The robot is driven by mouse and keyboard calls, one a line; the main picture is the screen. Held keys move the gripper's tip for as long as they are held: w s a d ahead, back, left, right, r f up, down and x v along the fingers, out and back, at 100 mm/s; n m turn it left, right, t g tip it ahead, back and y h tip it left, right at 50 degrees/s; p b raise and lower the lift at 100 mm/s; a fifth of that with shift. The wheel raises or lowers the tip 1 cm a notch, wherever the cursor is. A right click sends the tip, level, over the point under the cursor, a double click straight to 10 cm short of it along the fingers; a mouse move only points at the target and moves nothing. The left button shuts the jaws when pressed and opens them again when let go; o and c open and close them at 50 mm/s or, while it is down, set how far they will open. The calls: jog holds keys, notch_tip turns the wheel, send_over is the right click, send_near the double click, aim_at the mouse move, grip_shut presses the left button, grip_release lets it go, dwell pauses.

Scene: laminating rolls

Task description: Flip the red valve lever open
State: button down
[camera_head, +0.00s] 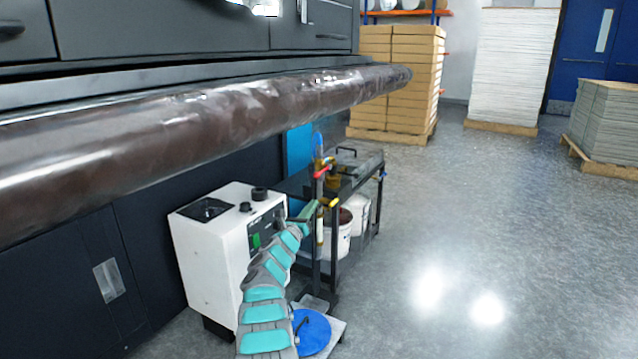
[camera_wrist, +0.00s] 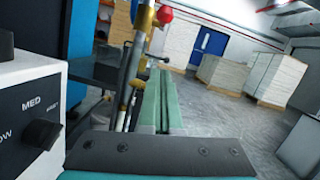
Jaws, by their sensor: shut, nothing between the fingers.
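The red valve lever (camera_head: 324,171) sits high on an upright pipe (camera_head: 319,190) beside a dark metal cart. In the wrist view, a red ball-shaped end (camera_wrist: 165,14) shows at the top edge, next to a yellow fitting (camera_wrist: 143,14); the rest of the lever is hard to make out. My gripper (camera_head: 311,207) is below the red lever, close to the pipe and a lower yellow handle (camera_head: 329,203). In the wrist view, its long green fingers (camera_wrist: 160,72) are together and empty, pointing past the pipe's right side. I cannot tell whether they touch the pipe.
A white control box (camera_head: 215,265) stands left of my arm; its knobs show close in the wrist view. The cart (camera_head: 376,190) carries buckets underneath. A large dark roll (camera_head: 200,125) hangs above. A blue lid (camera_head: 311,333) lies low. Floor at right is clear.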

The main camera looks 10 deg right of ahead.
aim_at(323, 171)
jog(key=w+d+r+p, duration=0.2)
jog(key=w+d+r, duration=0.1)
jog(key=w+r, duration=0.2)
jog(key=shift+w+d+r, duration=0.15)
jog(key=shift+w+r, duration=0.2)
jog(key=shift+w, duration=0.35)
dwell(0.5)
dwell(0.6)
jog(key=shift+r, duration=0.1)
